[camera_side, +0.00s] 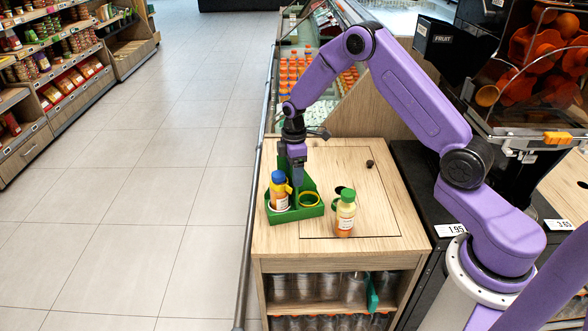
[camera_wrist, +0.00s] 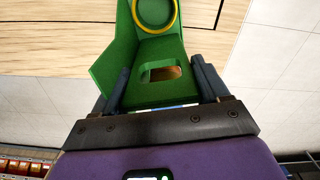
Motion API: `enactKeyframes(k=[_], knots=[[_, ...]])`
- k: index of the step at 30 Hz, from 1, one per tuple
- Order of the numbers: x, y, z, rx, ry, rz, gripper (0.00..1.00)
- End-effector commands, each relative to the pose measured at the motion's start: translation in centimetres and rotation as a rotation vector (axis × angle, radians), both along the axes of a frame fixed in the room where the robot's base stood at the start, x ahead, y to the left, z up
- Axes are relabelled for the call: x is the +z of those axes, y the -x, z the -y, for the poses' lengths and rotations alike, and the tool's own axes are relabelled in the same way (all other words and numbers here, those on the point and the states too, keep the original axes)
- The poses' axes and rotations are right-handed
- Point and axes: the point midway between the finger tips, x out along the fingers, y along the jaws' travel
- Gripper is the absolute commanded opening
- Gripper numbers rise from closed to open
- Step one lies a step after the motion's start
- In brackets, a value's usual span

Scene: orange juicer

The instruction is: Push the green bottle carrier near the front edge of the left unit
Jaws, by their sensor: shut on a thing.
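The green bottle carrier (camera_side: 308,212) stands at the left side of the wooden unit top (camera_side: 340,160), close to its left edge. A bottle with a blue cap (camera_side: 279,192) stands in its left part; a yellow ring (camera_side: 309,199) marks the right part, which looks empty. In the wrist view, the carrier (camera_wrist: 118,66) shows its upright panel with a slot, and the yellow ring beyond. My gripper (camera_side: 297,178) is at the carrier's back, its fingers (camera_wrist: 161,68) on either side of the panel, shut on it. The fingertips' contact is partly hidden in the side view.
A bottle with a green cap (camera_side: 345,212) stands on the unit top just right of the carrier. A small dark knob (camera_side: 370,163) is further back. A rail (camera_side: 256,190) runs along the unit's left edge. The top's front strip (camera_side: 335,248) is clear.

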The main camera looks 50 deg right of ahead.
Motion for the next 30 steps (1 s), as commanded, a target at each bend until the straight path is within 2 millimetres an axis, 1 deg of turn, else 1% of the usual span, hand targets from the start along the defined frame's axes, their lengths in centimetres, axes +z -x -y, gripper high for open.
enactKeyframes(k=[24,30], knots=[[0.0,5.1,-6.3,0.005,0.000,-0.001,0.39],[0.0,6.1,-7.5,0.005,-0.001,-0.001,0.39]])
